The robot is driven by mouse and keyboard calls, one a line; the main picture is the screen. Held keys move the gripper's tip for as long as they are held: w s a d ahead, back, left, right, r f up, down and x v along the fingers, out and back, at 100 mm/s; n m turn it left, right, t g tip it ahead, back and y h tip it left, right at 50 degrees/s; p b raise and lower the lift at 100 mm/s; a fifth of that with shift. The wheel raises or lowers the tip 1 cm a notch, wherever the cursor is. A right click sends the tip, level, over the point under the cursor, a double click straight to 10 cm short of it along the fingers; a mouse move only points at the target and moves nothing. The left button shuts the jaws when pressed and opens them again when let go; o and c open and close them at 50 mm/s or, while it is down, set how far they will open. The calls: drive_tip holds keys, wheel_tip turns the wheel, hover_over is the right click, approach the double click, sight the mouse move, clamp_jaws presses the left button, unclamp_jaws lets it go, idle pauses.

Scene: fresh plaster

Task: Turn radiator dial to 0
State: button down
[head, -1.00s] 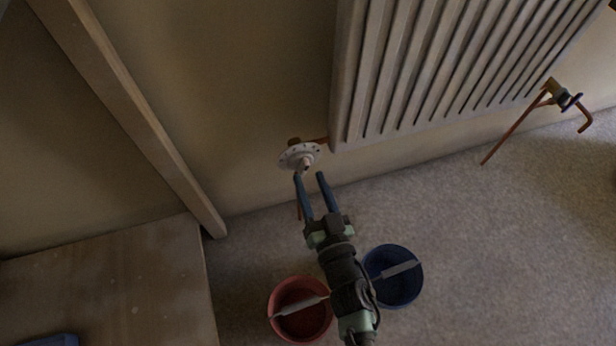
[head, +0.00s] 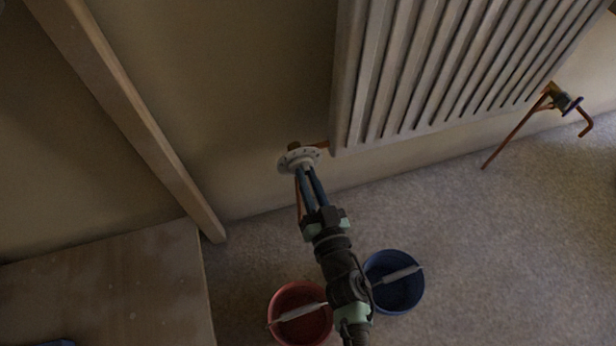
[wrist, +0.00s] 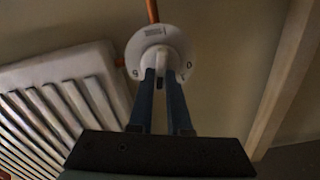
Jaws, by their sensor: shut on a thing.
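The radiator dial (head: 291,160) is a round white disc on the valve at the lower left corner of the radiator (head: 400,85). It also shows in the wrist view (wrist: 150,40), with dark marks near its rim, one of them like a 0 at the right. My gripper (head: 305,172) has two blue fingers and is shut on the dial's small middle knob. In the wrist view the fingertips (wrist: 162,74) sit on either side of that knob and hide part of the dial's lower face.
A red bucket (head: 283,302) and a blue bucket (head: 411,290) stand on the floor below my arm. A wooden post (head: 130,115) leans at the left, above a wooden surface (head: 110,285). A second valve (head: 562,98) with copper pipes is at the right.

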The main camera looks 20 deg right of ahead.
idle(0.3)
drive_tip(key=n, duration=1.2)
drive_tip(key=a+n+b, duration=0.1)
drive_tip(key=n, duration=0.4)
drive_tip(key=shift+f+n, duration=0.3)
drive_tip(key=shift+n, duration=0.1)
idle(0.4)
drive_tip(key=c, duration=0.9)
unclamp_jaws()
drive_tip(key=shift+o, duration=0.2)
drive_tip(key=shift+s, duration=0.1)
